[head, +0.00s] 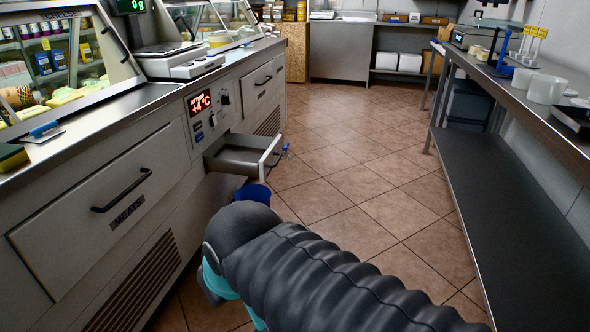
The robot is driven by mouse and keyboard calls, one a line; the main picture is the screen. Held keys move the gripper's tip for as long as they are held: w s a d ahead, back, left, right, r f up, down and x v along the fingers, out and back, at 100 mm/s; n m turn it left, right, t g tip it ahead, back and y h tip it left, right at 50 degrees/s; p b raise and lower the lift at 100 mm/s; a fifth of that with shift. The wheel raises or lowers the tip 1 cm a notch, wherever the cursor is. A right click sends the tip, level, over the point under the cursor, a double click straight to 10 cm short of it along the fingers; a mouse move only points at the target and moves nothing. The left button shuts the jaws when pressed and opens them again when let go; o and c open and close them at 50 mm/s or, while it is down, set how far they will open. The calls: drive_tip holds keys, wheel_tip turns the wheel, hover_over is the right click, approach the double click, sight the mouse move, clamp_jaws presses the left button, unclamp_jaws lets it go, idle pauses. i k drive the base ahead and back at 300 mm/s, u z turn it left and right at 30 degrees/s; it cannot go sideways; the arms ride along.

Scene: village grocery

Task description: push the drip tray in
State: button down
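The drip tray (240,156) is a shallow grey metal drawer low in the counter front, under the red temperature display. It stands pulled out into the aisle, with its front panel and handle (274,151) facing right. It looks empty from here. My dark ribbed arm reaches in from the bottom right, and its far end is below and in front of the tray in the picture. I cannot tell whether anything touches the tray.
The closed meats drawer (100,200) is at the left. A steel shelf table (520,85) lines the right. The tiled aisle (370,170) between is clear.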

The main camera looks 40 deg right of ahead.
sight(245, 155)
drive_tip(key=z, duration=1.1)
drive_tip(key=i, duration=0.65)
drive_tip(key=u, duration=0.45)
drive_tip(key=i, duration=0.7)
drive_tip(key=u, duration=0.45)
